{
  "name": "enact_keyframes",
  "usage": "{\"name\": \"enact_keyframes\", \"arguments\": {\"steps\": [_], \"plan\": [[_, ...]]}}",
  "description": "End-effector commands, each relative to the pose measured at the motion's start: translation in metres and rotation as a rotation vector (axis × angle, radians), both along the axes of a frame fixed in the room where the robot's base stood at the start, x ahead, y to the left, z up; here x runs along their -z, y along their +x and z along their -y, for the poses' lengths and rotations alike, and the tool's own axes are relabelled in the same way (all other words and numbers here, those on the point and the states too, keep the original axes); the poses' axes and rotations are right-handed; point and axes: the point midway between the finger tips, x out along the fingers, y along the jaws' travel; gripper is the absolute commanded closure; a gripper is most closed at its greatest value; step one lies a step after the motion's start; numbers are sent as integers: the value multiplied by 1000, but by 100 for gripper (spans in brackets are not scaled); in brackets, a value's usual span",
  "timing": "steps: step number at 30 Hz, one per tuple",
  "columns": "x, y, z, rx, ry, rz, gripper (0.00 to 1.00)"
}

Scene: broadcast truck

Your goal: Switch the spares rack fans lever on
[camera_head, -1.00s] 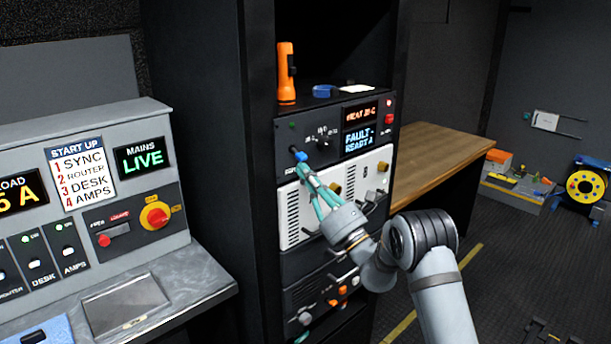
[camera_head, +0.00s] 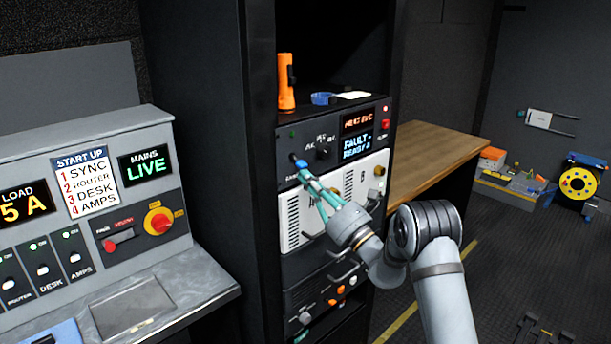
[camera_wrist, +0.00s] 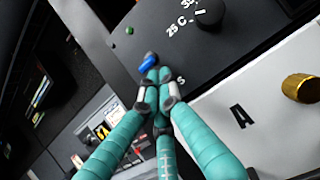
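The fans lever, a small toggle with a blue tip (camera_head: 300,163), sits at the lower left of the dark control panel on the spares rack. It also shows in the wrist view (camera_wrist: 148,62), angled out from the panel. My gripper (camera_head: 305,174) has its teal fingers drawn together, with the tips at the underside of the blue tip. In the wrist view the fingertips (camera_wrist: 153,76) seem to meet just below the lever. I cannot see anything pinched between them. The fingers hide the label under the lever.
A dark knob (camera_head: 323,151) and lit displays (camera_head: 357,133) are right of the lever. A white panel (camera_head: 350,195) with a brass knob (camera_head: 379,170) lies below. An orange torch (camera_head: 286,82) stands on the shelf above. The grey console (camera_head: 90,190) is at left.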

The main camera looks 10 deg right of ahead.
Motion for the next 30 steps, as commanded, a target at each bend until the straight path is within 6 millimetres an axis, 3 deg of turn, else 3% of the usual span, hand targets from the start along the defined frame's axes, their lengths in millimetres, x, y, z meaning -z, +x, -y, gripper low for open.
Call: {"name": "enact_keyframes", "arguments": {"steps": [30], "plan": [[-29,-7,13,1,-170,-297,100]]}}
